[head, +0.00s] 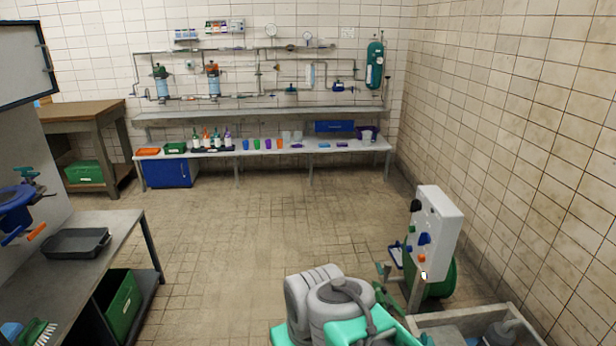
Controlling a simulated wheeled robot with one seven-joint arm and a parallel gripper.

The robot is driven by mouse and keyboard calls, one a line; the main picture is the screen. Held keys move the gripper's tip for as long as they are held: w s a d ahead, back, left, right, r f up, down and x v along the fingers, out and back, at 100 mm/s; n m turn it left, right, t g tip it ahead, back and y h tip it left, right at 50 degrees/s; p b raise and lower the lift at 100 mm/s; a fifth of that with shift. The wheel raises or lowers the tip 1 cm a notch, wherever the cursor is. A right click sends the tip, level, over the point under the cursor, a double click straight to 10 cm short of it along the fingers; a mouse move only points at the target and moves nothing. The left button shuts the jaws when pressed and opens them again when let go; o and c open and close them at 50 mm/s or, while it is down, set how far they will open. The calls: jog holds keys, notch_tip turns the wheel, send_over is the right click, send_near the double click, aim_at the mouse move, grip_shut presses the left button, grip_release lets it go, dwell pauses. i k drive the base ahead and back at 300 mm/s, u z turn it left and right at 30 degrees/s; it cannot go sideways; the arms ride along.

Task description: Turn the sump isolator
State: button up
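A white control box (445,226) stands on a post at the right, near the tiled wall. Its face is turned to the left and seen at a steep angle. It carries a blue knob (424,239), an orange control (421,258) and small green and dark controls above and beside them. Labels are too small to read, so I cannot tell which control is the sump isolator or how it is set. My gripper is not in view.
A bench with a black tray (76,243) is at the left. Shelving (262,114) and pipes line the back wall. The middle floor (265,215) is clear.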

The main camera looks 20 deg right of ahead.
aim_at(416, 205)
jog(key=i, duration=2.25)
jog(key=z, duration=0.65)
jog(key=i, duration=0.55)
jog(key=z, duration=0.2)
